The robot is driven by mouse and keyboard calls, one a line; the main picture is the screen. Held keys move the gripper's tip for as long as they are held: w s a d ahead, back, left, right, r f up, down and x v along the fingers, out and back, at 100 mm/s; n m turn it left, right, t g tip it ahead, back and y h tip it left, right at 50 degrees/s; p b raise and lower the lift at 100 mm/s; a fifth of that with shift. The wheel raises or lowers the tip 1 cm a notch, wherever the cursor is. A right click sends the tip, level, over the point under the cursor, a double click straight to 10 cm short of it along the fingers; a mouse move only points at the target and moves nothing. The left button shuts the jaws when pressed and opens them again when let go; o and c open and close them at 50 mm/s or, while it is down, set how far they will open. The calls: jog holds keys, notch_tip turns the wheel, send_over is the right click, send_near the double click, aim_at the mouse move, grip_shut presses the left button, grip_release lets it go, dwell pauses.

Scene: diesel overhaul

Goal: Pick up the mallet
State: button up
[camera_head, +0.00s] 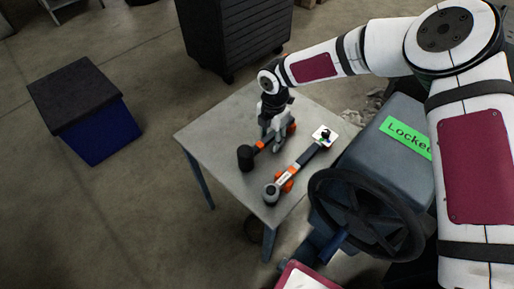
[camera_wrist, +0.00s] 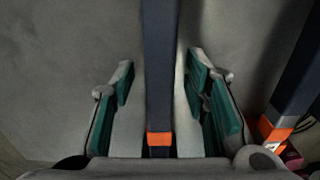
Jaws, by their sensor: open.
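The mallet, with a black cylindrical head (camera_head: 245,158) and an orange band near it, lies on the grey table (camera_head: 213,132). My gripper (camera_head: 273,143) points down over its handle and hides part of it. In the wrist view, the dark handle with an orange band (camera_wrist: 159,40) runs lengthwise between the two green-padded fingers of my gripper (camera_wrist: 160,80). The fingers are open, with a gap on both sides of the handle. The mallet's head is not visible in the wrist view.
A second long tool (camera_head: 304,157) with orange parts and a grey round end lies beside the mallet; its dark shaft shows in the wrist view (camera_wrist: 300,85). A grey bin labelled "Locked" (camera_head: 385,150) stands right of the table. A blue box (camera_head: 100,135) stands left, a dark cabinet (camera_head: 235,35) behind.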

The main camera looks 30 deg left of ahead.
aim_at(271, 135)
grip_shut()
notch_tip(271, 135, up, 10)
jog(key=shift+r, duration=0.1)
dwell(0.5)
jog(key=c, duration=0.7)
grip_release()
grip_shut()
jog(key=shift+s, duration=0.1)
